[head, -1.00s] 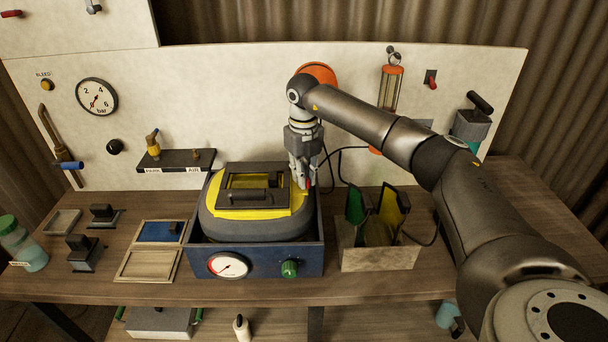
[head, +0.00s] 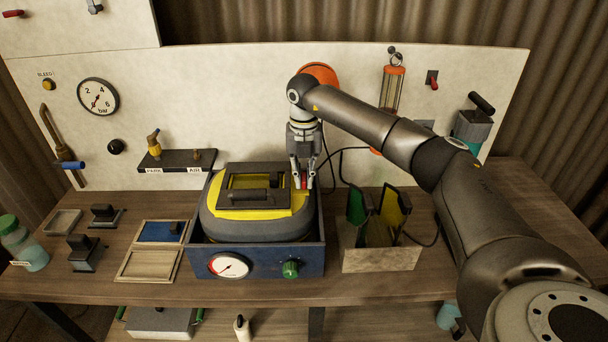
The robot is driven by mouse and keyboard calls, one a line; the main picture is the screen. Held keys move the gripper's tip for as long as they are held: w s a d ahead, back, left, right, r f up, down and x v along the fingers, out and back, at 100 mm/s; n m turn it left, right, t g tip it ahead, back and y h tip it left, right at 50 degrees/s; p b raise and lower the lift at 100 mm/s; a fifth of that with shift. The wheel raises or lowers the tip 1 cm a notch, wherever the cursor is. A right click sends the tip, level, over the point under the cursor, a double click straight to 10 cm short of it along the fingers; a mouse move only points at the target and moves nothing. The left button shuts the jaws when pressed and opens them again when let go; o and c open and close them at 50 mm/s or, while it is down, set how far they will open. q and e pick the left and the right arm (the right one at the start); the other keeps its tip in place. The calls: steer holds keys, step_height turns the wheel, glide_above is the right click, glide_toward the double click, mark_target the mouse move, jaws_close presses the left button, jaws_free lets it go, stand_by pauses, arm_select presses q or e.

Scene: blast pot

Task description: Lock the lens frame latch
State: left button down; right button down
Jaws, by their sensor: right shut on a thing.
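The lens frame (head: 228,183) is a dark rectangular frame with a yellow window, lying on the yellow top of a grey helmet-like body (head: 258,229). That body sits in a blue box (head: 262,257). A small red latch piece (head: 304,183) shows at the right edge of the frame. My right gripper (head: 303,180) points down over it, with its fingers on either side of the red piece, shut on it. Whether the latch is locked cannot be told at this size. My left gripper is not in view.
A bin with green and yellow plates (head: 380,260) stands right of the blue box. Framed trays (head: 148,265) lie to its left. A PARK/AIR shelf (head: 176,160) is on the back panel. A dark hose (head: 330,165) runs behind my gripper. The bench's right side has free room.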

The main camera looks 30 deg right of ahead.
mark_target(304, 176)
steer(key=shift+r, duration=0.15)
steer(key=c, duration=1.5)
jaws_free()
step_height(304, 176, up, 12)
